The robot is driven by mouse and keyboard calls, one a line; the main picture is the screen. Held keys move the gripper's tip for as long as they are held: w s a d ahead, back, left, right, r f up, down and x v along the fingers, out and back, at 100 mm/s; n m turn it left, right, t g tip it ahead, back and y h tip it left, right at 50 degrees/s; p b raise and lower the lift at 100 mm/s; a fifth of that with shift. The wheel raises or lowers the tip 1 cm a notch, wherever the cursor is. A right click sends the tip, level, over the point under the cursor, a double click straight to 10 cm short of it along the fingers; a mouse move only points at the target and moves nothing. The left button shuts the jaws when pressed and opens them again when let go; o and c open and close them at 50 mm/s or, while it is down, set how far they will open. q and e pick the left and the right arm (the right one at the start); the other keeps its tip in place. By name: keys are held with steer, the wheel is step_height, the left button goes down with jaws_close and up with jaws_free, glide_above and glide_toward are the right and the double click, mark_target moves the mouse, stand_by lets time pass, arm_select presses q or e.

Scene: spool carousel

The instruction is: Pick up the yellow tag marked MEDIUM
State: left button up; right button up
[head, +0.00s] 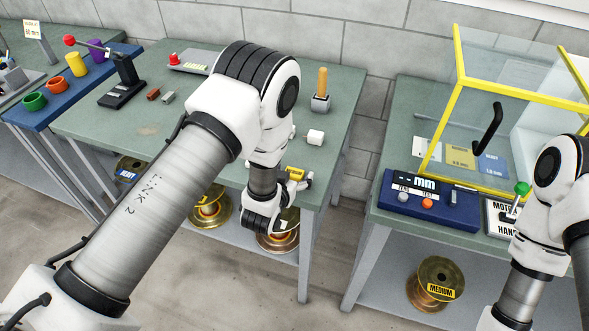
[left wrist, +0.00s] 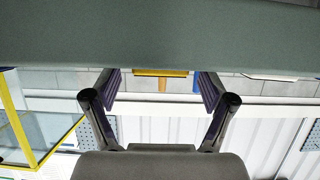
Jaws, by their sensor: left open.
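My left gripper (head: 297,181) is at the front right edge of the middle bench, partly hidden by its own wrist. In the left wrist view its fingers (left wrist: 160,86) are spread apart. A small yellow piece (head: 295,173) shows beside this gripper; I cannot read any marking on it. A thin yellow strip (left wrist: 160,73) shows between the fingers in the left wrist view, with no visible contact. A yellow MEDIUM label (head: 441,291) is on a spool (head: 436,271) under the right bench. My right gripper is out of view.
A yellow-framed clear case (head: 457,95) stands on the right bench, behind a blue gauge box (head: 430,203). Spools (head: 208,212) sit below the middle bench.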

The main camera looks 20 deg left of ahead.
arm_select(q)
steer(key=shift+w+f, duration=0.15)
steer(key=shift+w, duration=0.1)
steer(key=shift+s, duration=0.1)
steer(key=c, duration=1)
